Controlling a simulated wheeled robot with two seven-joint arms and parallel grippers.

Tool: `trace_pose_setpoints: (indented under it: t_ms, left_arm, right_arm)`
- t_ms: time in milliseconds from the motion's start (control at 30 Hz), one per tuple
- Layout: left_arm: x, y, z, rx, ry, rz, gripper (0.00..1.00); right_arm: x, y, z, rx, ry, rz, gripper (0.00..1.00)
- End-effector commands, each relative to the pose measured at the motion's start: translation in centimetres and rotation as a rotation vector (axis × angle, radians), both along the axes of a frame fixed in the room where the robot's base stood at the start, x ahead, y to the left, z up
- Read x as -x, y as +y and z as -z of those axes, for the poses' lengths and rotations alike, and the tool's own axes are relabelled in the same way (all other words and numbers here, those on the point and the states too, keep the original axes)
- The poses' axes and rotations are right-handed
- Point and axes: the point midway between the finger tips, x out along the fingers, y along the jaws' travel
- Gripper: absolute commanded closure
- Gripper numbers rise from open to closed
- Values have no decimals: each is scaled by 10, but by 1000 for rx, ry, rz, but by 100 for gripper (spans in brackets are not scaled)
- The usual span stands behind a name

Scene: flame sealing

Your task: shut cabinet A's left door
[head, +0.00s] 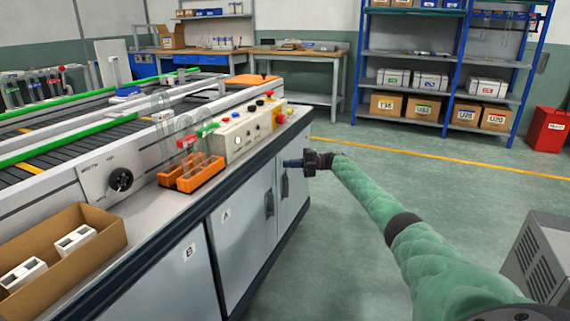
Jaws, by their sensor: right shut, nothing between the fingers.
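Cabinet A's left door (240,245) is the grey panel marked "A" on the front of the long workbench. It looks about flush with the front; a small gap cannot be ruled out from here. Its dark handle (269,204) is near its right edge. My right gripper (290,163) is shut and empty, in front of the upper part of the right door, pointing left. Whether it touches the door cannot be told. My left gripper is out of view.
A door marked "B" (165,285) is to the left of cabinet A. A control box (243,135), an orange rack (192,174) and a cardboard box (105,228) stand on the bench top. The floor (330,250) before the cabinet is clear. A grey metal unit (540,260) stands at the right.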

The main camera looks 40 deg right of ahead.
Motion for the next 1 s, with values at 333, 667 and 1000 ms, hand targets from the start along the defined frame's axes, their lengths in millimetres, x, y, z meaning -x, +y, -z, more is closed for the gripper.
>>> trace_pose_setpoints:
  t_ms: [333, 667, 1000]
  left_arm:
    - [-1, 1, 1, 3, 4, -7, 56]
    - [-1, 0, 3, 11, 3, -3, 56]
    - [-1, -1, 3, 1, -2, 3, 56]
  right_arm:
    - [14, -51, 1, 0, 2, 2, 100]
    - [23, -81, 2, 0, 1, 1, 100]
    - [25, -86, 2, 1, 2, -1, 100]
